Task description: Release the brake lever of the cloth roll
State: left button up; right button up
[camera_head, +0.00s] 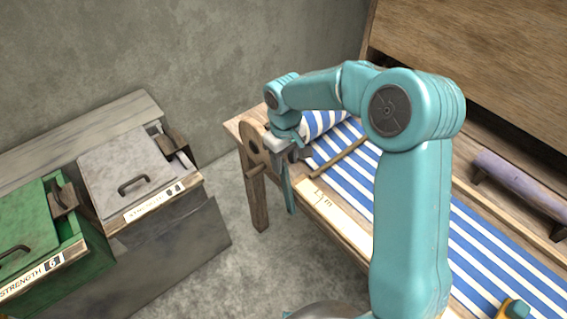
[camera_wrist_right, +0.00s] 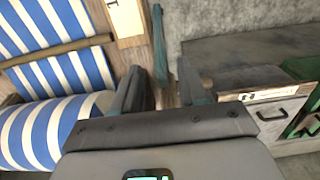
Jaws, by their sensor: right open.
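The cloth roll (camera_head: 324,122), striped blue and white, sits at the far left end of the loom and fills the lower left of the right wrist view (camera_wrist_right: 40,132). A narrow teal bar (camera_head: 289,192), which looks like the brake lever, hangs down beside the loom's end. It also shows between the finger tips in the right wrist view (camera_wrist_right: 160,45). My right gripper (camera_head: 287,150) is open around or just above the bar's upper part; I cannot tell whether it touches. The bar's upper end is hidden by the gripper. My left gripper is not in view.
The wooden loom frame (camera_head: 256,190) and striped cloth (camera_head: 470,238) lie around my right arm. A wooden stick (camera_head: 340,158) crosses the cloth. Grey (camera_head: 125,170) and green (camera_head: 30,228) lidded bins stand at left. Bare floor (camera_head: 235,265) lies between bins and loom.

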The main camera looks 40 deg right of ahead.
aim_at(287, 189)
jog(key=shift+a+f, duration=0.15)
jog(key=shift+f, duration=0.75)
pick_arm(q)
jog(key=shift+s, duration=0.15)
pick_arm(e)
jog(key=shift+f, duration=0.3)
grip_shut()
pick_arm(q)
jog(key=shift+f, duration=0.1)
